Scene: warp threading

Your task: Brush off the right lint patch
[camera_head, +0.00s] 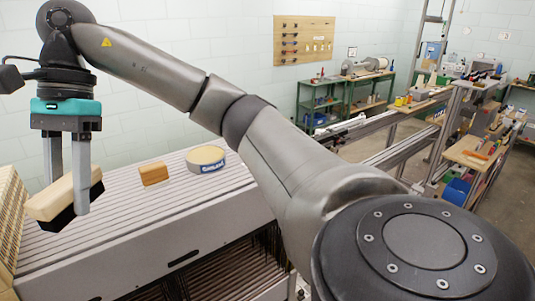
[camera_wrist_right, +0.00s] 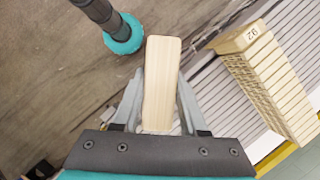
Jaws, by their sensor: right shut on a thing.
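My right gripper (camera_head: 67,190) is shut on a brush (camera_head: 50,202) with a pale wooden back and dark bristles. It holds the brush tilted above the left end of the grey slatted surface (camera_head: 125,220). In the right wrist view the brush's wooden back (camera_wrist_right: 162,85) sits between the two fingers of the right gripper (camera_wrist_right: 160,100), and its bristles are hidden. I cannot make out a lint patch in either view. My left gripper is not in view.
A pale wooden block with many rows (camera_head: 12,215) stands close by at the left edge; it shows in the wrist view (camera_wrist_right: 270,80) with a number label. A small tan block (camera_head: 153,173) and a round tin (camera_head: 206,160) with a blue label lie on the slatted surface.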

